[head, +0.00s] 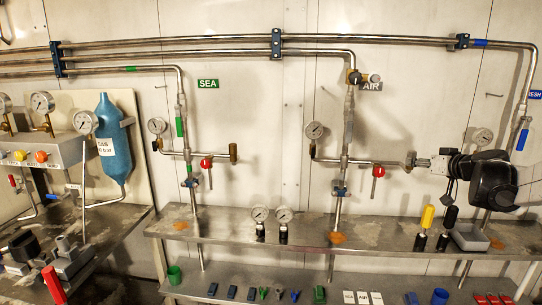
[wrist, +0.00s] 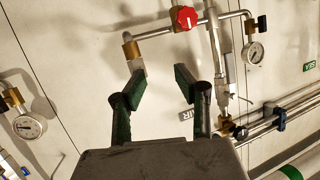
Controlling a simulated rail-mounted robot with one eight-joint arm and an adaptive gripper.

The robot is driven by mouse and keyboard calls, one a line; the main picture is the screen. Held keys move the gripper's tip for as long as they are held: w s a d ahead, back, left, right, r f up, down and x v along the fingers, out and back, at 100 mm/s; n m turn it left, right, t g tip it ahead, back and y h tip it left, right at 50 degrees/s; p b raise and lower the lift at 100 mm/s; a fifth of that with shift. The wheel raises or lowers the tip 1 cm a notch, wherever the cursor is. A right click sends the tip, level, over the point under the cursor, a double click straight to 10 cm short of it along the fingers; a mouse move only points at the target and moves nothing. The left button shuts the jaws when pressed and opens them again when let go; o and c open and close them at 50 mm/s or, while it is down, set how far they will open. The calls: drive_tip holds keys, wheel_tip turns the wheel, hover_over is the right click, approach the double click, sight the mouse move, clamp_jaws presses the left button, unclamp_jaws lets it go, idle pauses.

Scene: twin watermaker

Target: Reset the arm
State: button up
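My gripper (head: 422,163) is at the right in the head view, at the height of the open pipe end of the AIR line. In the wrist view my gripper (wrist: 160,76) is open, its two green-padded fingers apart with only wall between them. The brass pipe end (wrist: 131,50) shows just beyond the left fingertip; I cannot tell whether they touch. The same brass end (head: 410,161) is beside the fingertips in the head view. My arm's black wrist is behind the gripper, in front of the right-hand pipe.
The AIR line has a red valve handle (head: 378,171) and a gauge (head: 314,130). A steel shelf (head: 390,236) below carries gauges (head: 260,213), yellow (head: 427,216) and black-handled (head: 450,216) tools and a grey tray (head: 470,238). A blue-handled pipe (head: 522,139) is at the right.

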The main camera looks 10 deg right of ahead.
drive_tip(key=s+a+f+n+g+y, duration=0.15)
drive_tip(key=s+a, duration=0.35)
drive_tip(key=a, duration=1)
drive_tip(key=s+a+f+g+y, duration=0.1)
drive_tip(key=s+a+f+g, duration=0.2)
drive_tip(key=a, duration=1.2)
drive_tip(key=s+a+f+g, duration=0.1)
drive_tip(key=s+a+f, duration=0.1)
drive_tip(key=s+a, duration=0.2)
drive_tip(key=s+a+f+g+h, duration=0.1)
drive_tip(key=s+a+f, duration=0.2)
drive_tip(key=s, duration=0.6)
drive_tip(key=s+a+f+g+h, duration=0.1)
drive_tip(key=s+a+f, duration=0.1)
drive_tip(key=s+a, duration=0.3)
drive_tip(key=shift+s+a+f, duration=0.2)
drive_tip(key=shift+s+f, duration=0.2)
drive_tip(key=shift+s, duration=0.65)
